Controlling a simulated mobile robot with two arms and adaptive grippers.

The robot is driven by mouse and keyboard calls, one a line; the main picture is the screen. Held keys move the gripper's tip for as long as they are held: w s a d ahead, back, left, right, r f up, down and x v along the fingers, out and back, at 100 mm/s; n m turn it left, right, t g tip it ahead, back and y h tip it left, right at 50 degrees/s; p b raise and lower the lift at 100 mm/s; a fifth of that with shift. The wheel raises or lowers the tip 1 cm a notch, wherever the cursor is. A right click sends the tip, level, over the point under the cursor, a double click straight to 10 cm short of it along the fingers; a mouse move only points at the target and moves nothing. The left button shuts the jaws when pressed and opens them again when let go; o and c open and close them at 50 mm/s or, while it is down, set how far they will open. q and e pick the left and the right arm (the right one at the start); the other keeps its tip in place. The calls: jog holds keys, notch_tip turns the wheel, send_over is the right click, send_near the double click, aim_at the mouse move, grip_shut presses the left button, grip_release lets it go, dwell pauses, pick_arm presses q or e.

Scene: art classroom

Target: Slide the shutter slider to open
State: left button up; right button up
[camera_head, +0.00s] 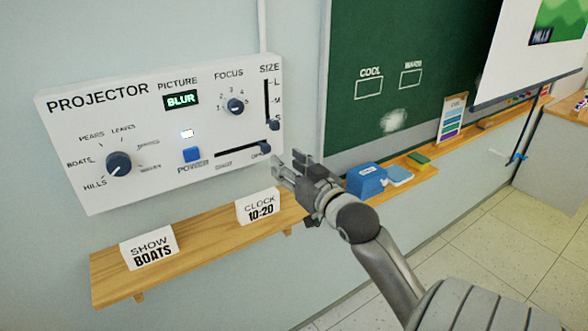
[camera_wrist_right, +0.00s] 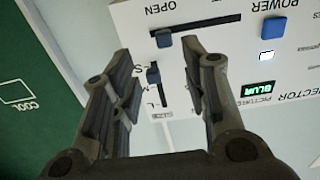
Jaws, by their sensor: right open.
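The shutter slider is a dark blue knob (camera_head: 265,147) at the right end of a horizontal black slot (camera_head: 237,152) on the white projector panel (camera_head: 95,195). In the right wrist view, turned upside down, the knob (camera_wrist_right: 164,39) sits at the left end of its slot, beside the word OPEN. My right gripper (camera_head: 287,164) is open and empty near the panel's lower right edge, close to the knob. In the wrist view its fingertips (camera_wrist_right: 158,50) appear on either side of the knob; contact is not visible. My left gripper is not in view.
A vertical size slider (camera_head: 274,125) is just above the shutter slot; a blue power button (camera_head: 191,154) is to its left. A wooden shelf (camera_head: 200,237) with two signs runs below. A blue box (camera_head: 366,180) stands on the chalkboard ledge beyond the gripper.

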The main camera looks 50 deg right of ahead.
jog(key=shift+v, duration=0.95)
